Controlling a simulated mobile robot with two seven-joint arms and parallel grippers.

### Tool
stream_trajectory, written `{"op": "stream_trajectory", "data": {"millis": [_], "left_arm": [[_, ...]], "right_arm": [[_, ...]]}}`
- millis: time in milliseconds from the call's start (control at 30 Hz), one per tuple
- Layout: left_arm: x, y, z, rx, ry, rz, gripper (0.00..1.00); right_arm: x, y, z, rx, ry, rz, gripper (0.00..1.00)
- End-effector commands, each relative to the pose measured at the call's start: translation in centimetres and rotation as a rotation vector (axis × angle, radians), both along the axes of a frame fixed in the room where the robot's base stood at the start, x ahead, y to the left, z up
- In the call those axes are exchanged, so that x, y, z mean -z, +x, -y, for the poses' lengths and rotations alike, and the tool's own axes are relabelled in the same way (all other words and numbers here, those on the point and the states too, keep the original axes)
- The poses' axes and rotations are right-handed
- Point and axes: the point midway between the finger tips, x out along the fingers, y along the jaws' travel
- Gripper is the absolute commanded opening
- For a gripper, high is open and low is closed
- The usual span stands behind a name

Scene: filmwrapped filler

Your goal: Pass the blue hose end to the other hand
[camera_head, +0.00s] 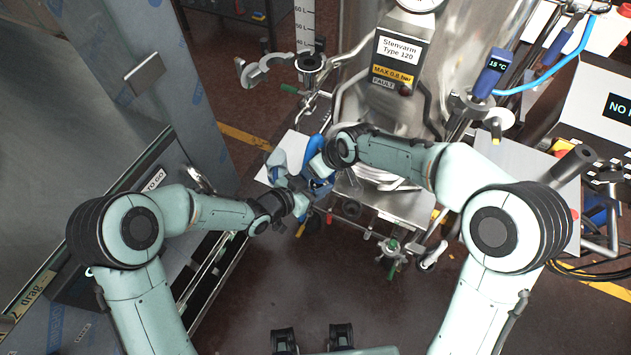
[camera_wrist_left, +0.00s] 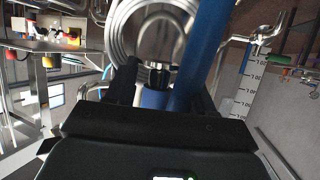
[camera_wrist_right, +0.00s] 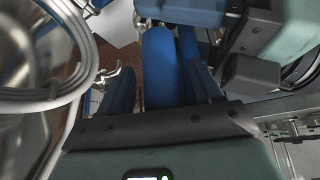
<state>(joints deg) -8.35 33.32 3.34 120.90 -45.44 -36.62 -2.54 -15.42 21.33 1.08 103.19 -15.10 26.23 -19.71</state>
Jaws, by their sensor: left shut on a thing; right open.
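The blue hose end (camera_head: 318,184) is between my two grippers in front of the machine, partly hidden by them in the head view. My left gripper (camera_head: 290,186) is shut on it; blue shows between its fingers in the left wrist view (camera_wrist_left: 152,98). My right gripper (camera_head: 318,166) is open and close beside the left one. In the right wrist view a thick blue length (camera_wrist_right: 160,65) lies between the right fingers (camera_wrist_right: 162,92), with a second blue length behind it. Whether the fingers touch it cannot be told.
The steel filling machine (camera_head: 402,75) stands right behind the grippers, with a metal shelf (camera_head: 405,208) below. A temperature probe (camera_head: 490,74) stands at the right. A grey cabinet (camera_head: 150,75) stands at the left. Bare brown floor (camera_head: 300,280) lies in front.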

Motion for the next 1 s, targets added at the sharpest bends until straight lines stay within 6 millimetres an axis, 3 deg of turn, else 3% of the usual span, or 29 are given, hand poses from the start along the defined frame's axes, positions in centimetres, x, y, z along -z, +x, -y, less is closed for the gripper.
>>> {"op": "stream_trajectory", "data": {"millis": [167,500,700,867,1000], "left_arm": [[-0.6,0.1,0.4,0.008,-0.009,0.014,0.1],[-0.4,0.1,0.2,0.004,-0.006,0.01,0.1],[-0.3,0.1,0.2,0.004,-0.005,0.009,0.1],[-0.3,0.1,0.2,0.002,-0.005,0.008,0.1],[-0.3,0.1,0.2,0.002,-0.005,0.008,0.1]], "right_arm": [[-0.8,-0.7,0.1,-0.006,0.0,-0.007,0.69],[-7.0,-3.1,2.6,0.0,0.001,0.001,0.69],[-9.6,-4.2,3.7,0.001,0.001,0.002,0.69],[-9.9,-4.4,4.3,0.015,0.004,-0.004,0.69],[-7.3,-3.4,6.5,0.107,0.031,-0.02,0.69]]}}
